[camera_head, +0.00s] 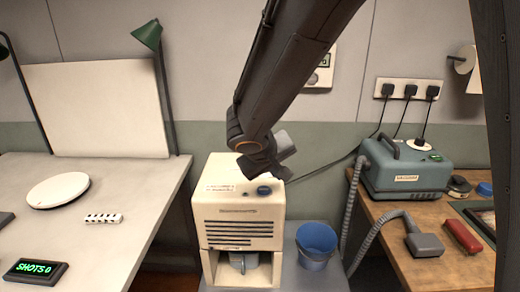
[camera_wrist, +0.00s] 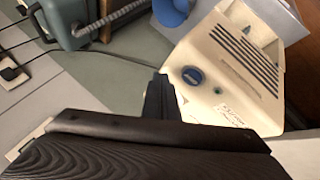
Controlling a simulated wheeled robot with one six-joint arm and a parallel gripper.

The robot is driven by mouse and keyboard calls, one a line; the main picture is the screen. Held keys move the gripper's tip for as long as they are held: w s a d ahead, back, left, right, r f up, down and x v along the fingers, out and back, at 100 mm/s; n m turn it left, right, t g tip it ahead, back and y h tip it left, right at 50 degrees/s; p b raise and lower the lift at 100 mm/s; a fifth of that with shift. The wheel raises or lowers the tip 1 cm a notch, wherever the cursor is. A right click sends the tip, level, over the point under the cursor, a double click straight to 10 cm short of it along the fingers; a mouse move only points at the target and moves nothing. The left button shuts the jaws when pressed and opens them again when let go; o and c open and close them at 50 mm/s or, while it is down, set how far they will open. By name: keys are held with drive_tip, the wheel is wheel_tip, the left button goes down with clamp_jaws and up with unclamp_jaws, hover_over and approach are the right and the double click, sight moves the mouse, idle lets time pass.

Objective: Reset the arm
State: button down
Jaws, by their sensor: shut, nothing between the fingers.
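My arm reaches down from the top of the head view. My gripper (camera_head: 280,172) hangs close above the back of a cream machine (camera_head: 240,215). In the wrist view its dark fingers (camera_wrist: 160,95) are together, with nothing seen between them. The machine has a blue knob on top, a slatted front and a grey cup in its lower bay. Its top and slats also show in the wrist view (camera_wrist: 225,75). I cannot tell the exact gap between gripper and machine. My arm hides part of the wall.
A blue bucket (camera_head: 316,240) stands right of the machine. A teal vacuum unit (camera_head: 408,172) with a grey hose sits on the wooden table (camera_head: 455,270). The white table (camera_head: 130,240) at left holds a round plate (camera_head: 58,190) and a "SHOTS 0" display (camera_head: 35,270).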

drive_tip(key=s+d+f+m+g+y, duration=0.2)
drive_tip(key=s+d+f+g, duration=0.1)
drive_tip(key=s+d, duration=0.4)
drive_tip(key=s+d+f+m+g+y, duration=0.1)
drive_tip(key=s+d+f, duration=0.4)
drive_tip(key=s, duration=0.7)
drive_tip(key=shift+s+d+m+g+y, duration=0.2)
drive_tip(key=shift+d+m+g+y, duration=0.2)
drive_tip(key=shift+d+m+g, duration=0.65)
drive_tip(key=shift+a+n+g, duration=0.2)
drive_tip(key=shift+n+g, duration=0.05)
drive_tip(key=shift+n, duration=0.1)
